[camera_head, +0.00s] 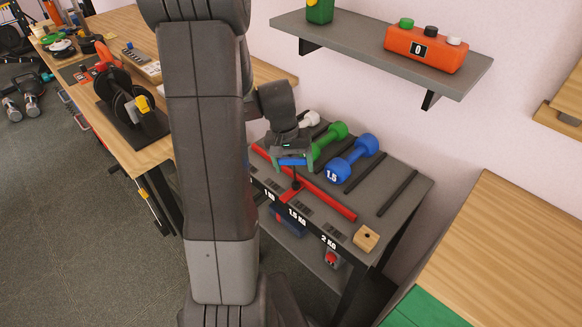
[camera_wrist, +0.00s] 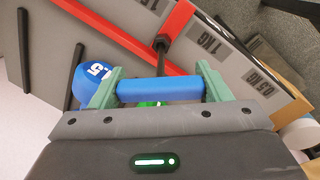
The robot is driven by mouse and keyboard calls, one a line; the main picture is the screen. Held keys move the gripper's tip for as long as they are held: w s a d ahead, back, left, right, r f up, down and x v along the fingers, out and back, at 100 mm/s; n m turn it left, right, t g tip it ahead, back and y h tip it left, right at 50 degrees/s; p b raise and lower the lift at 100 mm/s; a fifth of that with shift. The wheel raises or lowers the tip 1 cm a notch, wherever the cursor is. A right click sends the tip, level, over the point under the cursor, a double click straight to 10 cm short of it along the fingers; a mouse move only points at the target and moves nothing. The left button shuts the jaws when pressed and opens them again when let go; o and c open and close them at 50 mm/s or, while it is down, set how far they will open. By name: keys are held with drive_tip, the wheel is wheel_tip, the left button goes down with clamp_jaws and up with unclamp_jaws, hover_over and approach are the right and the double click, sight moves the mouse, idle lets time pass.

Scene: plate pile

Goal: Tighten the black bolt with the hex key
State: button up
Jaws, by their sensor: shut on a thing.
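My gripper (camera_head: 292,160) is above the small dark rack and is shut on the blue handle of the hex key (camera_head: 291,162). In the wrist view the green fingers of my gripper (camera_wrist: 159,80) grip the two ends of the blue handle (camera_wrist: 160,90). The key's black shaft runs from the handle to the black bolt (camera_wrist: 161,43), where a short red piece meets the long red bar. In the head view the bolt (camera_head: 297,185) is small. The shaft's tip appears to meet the bolt, but I cannot tell whether it is seated.
A blue dumbbell (camera_head: 352,158) and a green dumbbell (camera_head: 330,138) lie behind my gripper on the rack (camera_head: 395,212). A wooden block (camera_head: 366,238) sits at its right front corner. A wall shelf (camera_head: 375,58) with an orange button box (camera_head: 425,48) hangs above.

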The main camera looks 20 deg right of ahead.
drive_tip(key=m, duration=0.3)
drive_tip(key=d+m, duration=0.1)
drive_tip(key=m, duration=0.1)
drive_tip(key=shift+w+g+y, duration=0.25)
drive_tip(key=shift+g+y, duration=0.05)
drive_tip(key=o, duration=1.1)
drive_tip(key=shift+c, duration=0.2)
wheel_tip(320, 180, up, 14)
drive_tip(key=w+a, duration=0.1)
drive_tip(key=w, duration=0.1)
drive_tip(key=shift+a+f+p, duration=0.2)
drive_tip(key=shift+p, duration=0.15)
drive_tip(key=f, duration=0.4)
drive_tip(key=s+d+f, duration=0.1)
drive_tip(key=f, duration=0.4)
drive_tip(key=s+f+b, duration=0.1)
drive_tip(key=f, duration=0.3)
drive_tip(key=shift+d+f, duration=0.15)
drive_tip(key=shift+f, duration=0.2)
drive_tip(key=shift+s+n, duration=0.1)
drive_tip(key=shift+n, duration=0.9)
